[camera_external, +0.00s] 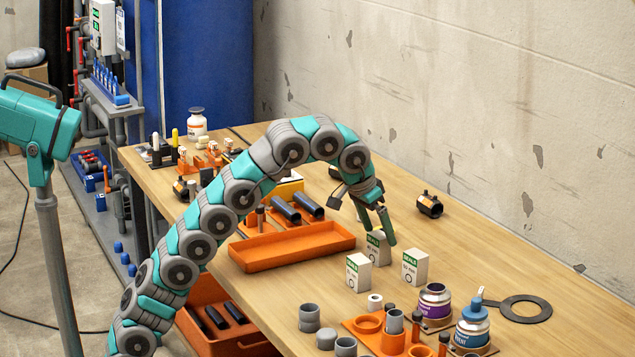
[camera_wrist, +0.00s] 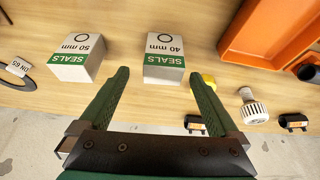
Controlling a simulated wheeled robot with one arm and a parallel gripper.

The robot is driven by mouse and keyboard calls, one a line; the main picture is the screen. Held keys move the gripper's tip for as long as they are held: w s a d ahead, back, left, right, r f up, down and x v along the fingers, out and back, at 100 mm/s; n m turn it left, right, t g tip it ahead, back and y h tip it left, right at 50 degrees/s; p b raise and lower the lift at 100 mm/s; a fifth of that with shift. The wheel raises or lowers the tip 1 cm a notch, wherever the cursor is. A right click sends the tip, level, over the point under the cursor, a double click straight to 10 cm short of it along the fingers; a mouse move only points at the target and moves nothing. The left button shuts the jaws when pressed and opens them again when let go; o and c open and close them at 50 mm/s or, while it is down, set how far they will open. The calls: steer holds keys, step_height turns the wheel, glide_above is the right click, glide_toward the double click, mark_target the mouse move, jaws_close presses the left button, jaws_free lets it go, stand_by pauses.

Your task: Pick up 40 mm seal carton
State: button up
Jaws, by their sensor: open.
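The 40 mm seal carton is a small white box with a green SEALS band. In the wrist view the 40 mm carton (camera_wrist: 165,43) stands just beyond and between my fingertips. In the external view it appears to be the carton (camera_external: 379,250) under my gripper (camera_external: 380,234), partly hidden by a finger. My gripper is open in the wrist view (camera_wrist: 157,76), with one finger towards each side of the carton and nothing held. A 50 mm carton (camera_wrist: 77,58) stands to its left there; it also shows in the external view (camera_external: 414,267).
Another seal carton (camera_external: 358,272) stands close in front. An orange tray (camera_external: 290,248) lies to the left. A purple-labelled tin (camera_external: 435,302), a blue bottle (camera_external: 472,325) and grey fittings stand nearer the camera. A black fitting (camera_external: 430,205) lies near the wall.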

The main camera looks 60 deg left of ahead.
mark_target(382, 247)
steer(key=shift+s+x, duration=0.1)
steer(key=shift+x, duration=1.35)
steer(key=shift+s+x, duration=0.15)
steer(key=shift+x, duration=1.3)
steer(key=shift+a, duration=0.15)
steer(key=c, duration=1.4)
steer(key=shift+c, duration=0.2)
